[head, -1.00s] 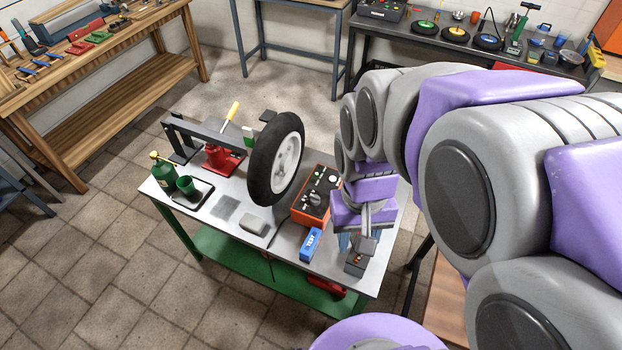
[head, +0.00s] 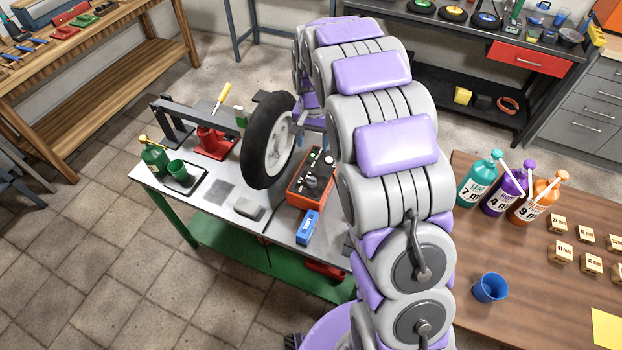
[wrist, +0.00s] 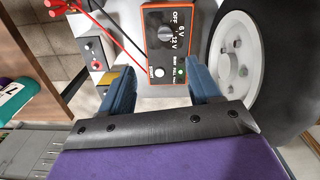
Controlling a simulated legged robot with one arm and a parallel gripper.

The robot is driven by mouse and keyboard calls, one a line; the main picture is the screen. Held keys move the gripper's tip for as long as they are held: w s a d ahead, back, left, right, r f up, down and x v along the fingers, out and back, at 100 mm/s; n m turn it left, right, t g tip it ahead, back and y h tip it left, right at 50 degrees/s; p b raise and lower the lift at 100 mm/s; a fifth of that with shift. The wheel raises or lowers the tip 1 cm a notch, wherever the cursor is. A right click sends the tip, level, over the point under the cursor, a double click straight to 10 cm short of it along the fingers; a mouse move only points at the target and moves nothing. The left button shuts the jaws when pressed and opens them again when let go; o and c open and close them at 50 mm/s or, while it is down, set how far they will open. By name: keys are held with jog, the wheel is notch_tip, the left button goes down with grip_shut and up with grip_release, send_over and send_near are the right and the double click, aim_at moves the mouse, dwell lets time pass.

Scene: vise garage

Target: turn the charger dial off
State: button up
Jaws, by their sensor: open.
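The charger (head: 306,190) is an orange box with a black face on the bench, right of the wheel. Its round grey dial (head: 311,182) faces up. In the wrist view the charger (wrist: 148,42) lies ahead of my gripper (wrist: 158,68), and its dial (wrist: 165,33) has OFF, 6V and 12V marks beside it. I cannot tell which mark the dial points to. A white button and a green light sit below the dial. My gripper is open, its two blue fingers on either side of the charger's near end in the picture, apart from the dial. My arm mostly hides it in the head view.
The wheel (head: 268,140) stands close to the charger, and beside my right finger in the wrist view (wrist: 236,62). A blue TEST box (head: 307,228) lies in front of the charger. Red and black cables (wrist: 122,30) run left of it. Bottles (head: 480,178) stand on the right-hand table.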

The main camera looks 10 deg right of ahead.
aim_at(311, 178)
jog(key=f+b, duration=0.1)
jog(key=f, duration=0.5)
jog(key=w+f+b, duration=0.1)
jog(key=f, duration=0.6)
jog(key=f+b, duration=0.2)
jog(key=f, duration=0.4)
jog(key=shift+w+f, duration=0.15)
jog(key=shift+w, duration=0.2)
jog(key=c, duration=1)
